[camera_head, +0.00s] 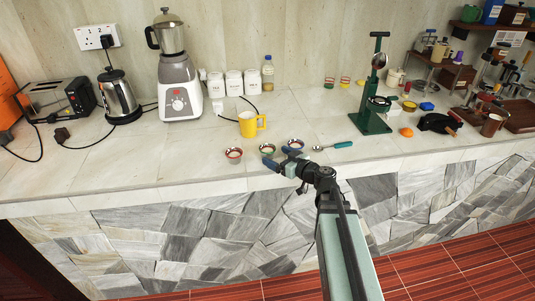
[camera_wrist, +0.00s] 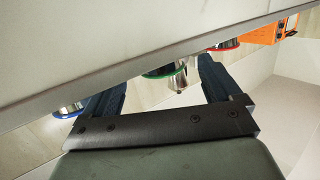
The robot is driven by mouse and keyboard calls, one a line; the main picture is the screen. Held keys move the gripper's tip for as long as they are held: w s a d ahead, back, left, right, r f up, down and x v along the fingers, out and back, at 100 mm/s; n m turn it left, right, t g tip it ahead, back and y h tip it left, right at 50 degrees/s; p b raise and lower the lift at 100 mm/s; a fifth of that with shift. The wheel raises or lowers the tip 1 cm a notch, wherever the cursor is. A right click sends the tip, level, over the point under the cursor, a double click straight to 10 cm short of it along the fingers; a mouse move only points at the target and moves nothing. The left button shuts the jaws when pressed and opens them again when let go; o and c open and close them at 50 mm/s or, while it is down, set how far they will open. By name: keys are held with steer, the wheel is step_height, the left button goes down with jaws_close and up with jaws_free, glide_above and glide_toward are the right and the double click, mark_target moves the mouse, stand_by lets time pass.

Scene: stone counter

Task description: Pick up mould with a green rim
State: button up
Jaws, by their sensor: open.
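The mould with a green rim (camera_head: 267,149) stands on the counter near its front edge, in a row of three small metal moulds. A red-rimmed mould (camera_head: 234,155) is to its left and a blue-rimmed mould (camera_head: 296,144) to its right. My gripper (camera_head: 279,156) is open and empty, at the counter's front edge just before the green-rimmed mould. In the wrist view, the green-rimmed mould (camera_wrist: 166,70) shows beyond and between the two blue-grey fingers (camera_wrist: 160,80), partly hidden by the counter edge. I cannot tell any contact.
A yellow mug (camera_head: 248,124) stands behind the moulds. A spoon with a teal handle (camera_head: 335,146) lies to the right. A green press (camera_head: 374,110) stands farther right. The blue-rimmed mould (camera_wrist: 70,108) is close to one finger in the wrist view.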

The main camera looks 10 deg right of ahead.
mark_target(273, 154)
steer(key=shift+x, duration=2.9)
steer(key=shift+s, duration=0.1)
steer(key=c, duration=1.1)
